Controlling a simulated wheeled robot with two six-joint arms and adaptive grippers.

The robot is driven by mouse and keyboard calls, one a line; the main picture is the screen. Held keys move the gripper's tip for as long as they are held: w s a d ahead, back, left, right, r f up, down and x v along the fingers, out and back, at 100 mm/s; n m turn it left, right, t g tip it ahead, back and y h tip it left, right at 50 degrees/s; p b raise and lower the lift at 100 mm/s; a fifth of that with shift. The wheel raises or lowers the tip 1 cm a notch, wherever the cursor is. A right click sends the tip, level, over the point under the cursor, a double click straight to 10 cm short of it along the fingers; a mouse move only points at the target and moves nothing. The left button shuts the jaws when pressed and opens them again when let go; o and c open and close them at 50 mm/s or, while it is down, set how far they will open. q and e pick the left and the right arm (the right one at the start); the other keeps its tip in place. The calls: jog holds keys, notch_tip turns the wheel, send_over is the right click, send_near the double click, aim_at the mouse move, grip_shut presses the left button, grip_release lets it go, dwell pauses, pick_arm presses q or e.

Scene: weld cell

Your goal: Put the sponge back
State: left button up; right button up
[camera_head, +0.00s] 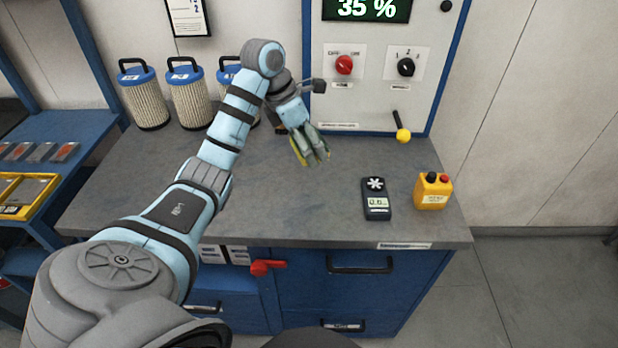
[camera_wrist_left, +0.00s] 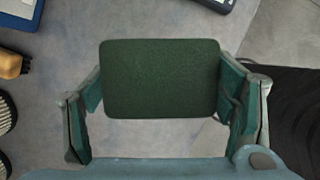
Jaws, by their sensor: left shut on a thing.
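The sponge (camera_wrist_left: 160,80) has a dark green face that fills the middle of the left wrist view. In the head view its yellow edge (camera_head: 297,153) shows at the fingers of my left gripper (camera_head: 314,150). The left gripper (camera_wrist_left: 165,110) is shut on the sponge, with one finger at each side of it. It is over the grey bench, in front of the control panel. The sponge's underside is hidden. My right gripper is not in view.
A yellow-tipped lever (camera_head: 402,133) sticks out from the panel. The bench front is clear.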

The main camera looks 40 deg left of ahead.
pick_arm(q)
notch_tip(320, 180, down, 6)
jog(key=b, duration=0.3)
send_over(314, 191)
jog(key=f, duration=0.5)
jog(key=shift+a+f+p, duration=0.15)
jog(key=shift+a+p, duration=0.15)
jog(key=f, duration=0.1)
jog(key=s+f, duration=0.1)
jog(key=shift+d+f, duration=0.1)
jog(key=shift+f, duration=0.6)
jog(key=shift+w+f, duration=0.15)
jog(key=shift+f, duration=0.15)
jog(key=shift+s+f+b, duration=0.2)
jog(key=shift+f+b, duration=0.15)
jog(key=shift+b, duration=0.15)
jog(key=shift+c, duration=0.5)
jog(key=o, duration=1.2)
jog(key=shift+d, duration=0.15)
jog(key=shift+o, duration=1.1)
jog(key=shift+w+a+f, duration=0.1)
jog(key=shift+w+a, duration=0.1)
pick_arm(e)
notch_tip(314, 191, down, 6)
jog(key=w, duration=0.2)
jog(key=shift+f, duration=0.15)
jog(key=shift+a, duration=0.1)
